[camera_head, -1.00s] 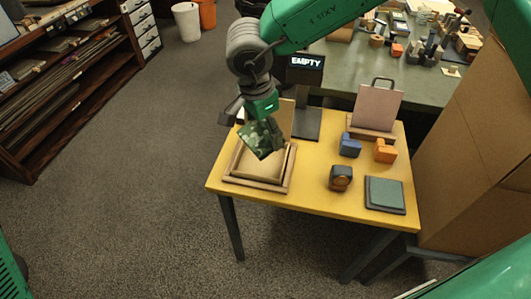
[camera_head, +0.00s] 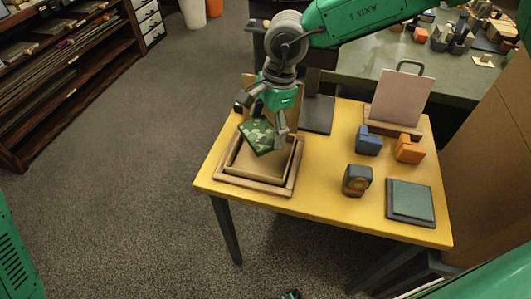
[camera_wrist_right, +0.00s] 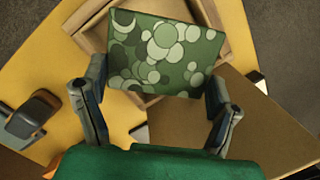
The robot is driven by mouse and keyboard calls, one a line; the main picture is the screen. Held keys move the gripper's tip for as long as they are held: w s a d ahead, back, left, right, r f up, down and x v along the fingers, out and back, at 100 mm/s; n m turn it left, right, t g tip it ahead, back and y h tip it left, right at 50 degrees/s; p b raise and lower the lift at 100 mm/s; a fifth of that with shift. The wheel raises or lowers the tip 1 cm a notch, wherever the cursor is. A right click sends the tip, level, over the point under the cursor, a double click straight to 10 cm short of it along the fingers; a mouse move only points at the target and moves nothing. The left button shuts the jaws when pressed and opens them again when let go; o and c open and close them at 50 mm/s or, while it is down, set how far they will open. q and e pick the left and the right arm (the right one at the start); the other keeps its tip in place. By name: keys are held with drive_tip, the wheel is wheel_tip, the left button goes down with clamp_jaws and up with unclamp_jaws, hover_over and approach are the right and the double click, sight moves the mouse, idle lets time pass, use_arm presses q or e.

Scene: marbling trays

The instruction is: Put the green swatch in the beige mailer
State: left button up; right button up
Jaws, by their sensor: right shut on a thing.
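The green swatch (camera_head: 257,136) is a flat, tilted piece with a pattern of pale and dark green circles. My right gripper (camera_head: 267,118) is shut on it and holds it over the beige mailer (camera_head: 277,168). The mailer is an open shallow box with a tan flap raised at its back. In the right wrist view the swatch (camera_wrist_right: 165,52) sits between the two fingers and hides much of the mailer. The flap (camera_wrist_right: 260,125) shows at lower right there. How far the swatch is above the mailer is hard to tell.
The mailer lies in a wooden frame (camera_head: 258,187) on the yellow table (camera_head: 315,200). To the right are a dark block with an orange round face (camera_head: 357,180), a blue block (camera_head: 368,140), an orange block (camera_head: 409,149), a grey-green pad (camera_head: 410,201) and an upright pinkish board (camera_head: 401,97).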

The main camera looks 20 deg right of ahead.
sight(267, 155)
wheel_tip(267, 155, down, 8)
drive_tip(key=shift+r+b, duration=0.2)
drive_tip(key=shift+b, duration=0.65)
drive_tip(key=shift+f, duration=0.2)
drive_tip(key=shift+c, duration=0.4)
drive_tip(key=shift+s, duration=0.1)
drive_tip(key=o, duration=1)
drive_tip(key=shift+d+r+p, duration=0.2)
drive_tip(key=shift+r+p, duration=0.15)
drive_tip(key=shift+r, duration=0.9)
drive_tip(key=shift+d+r+p, duration=0.25)
drive_tip(key=shift+r+p, duration=0.05)
drive_tip(key=shift+r, duration=0.95)
drive_tip(key=shift+d+r+p, duration=0.2)
drive_tip(key=shift+r+p, duration=0.15)
drive_tip(key=shift+r, duration=0.9)
